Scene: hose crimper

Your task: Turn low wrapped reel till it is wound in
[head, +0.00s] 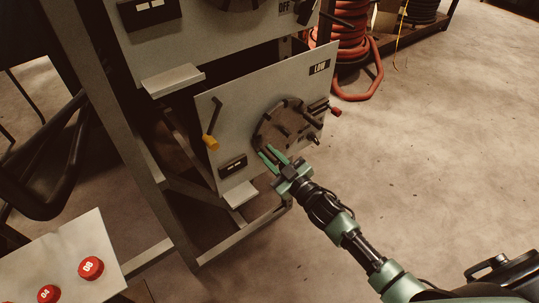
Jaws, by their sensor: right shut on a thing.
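The low reel (287,125) is a dark round disc with several short pegs, on the front of a grey panel (232,108) marked LOW. Its wrapping is too small to make out. My right gripper (266,153), with green fingers, reaches in from the lower right to the disc's lower left edge. It is shut on what looks like a peg of the reel; the fingers hide most of that peg. My left gripper is out of view.
The panel also bears a yellow-ended lever (211,141), a red-ended handle (335,112) and a small ledge (240,194). Another panel (190,45) hangs above. Red buttons (91,268) sit lower left. Red hose (355,40) lies behind.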

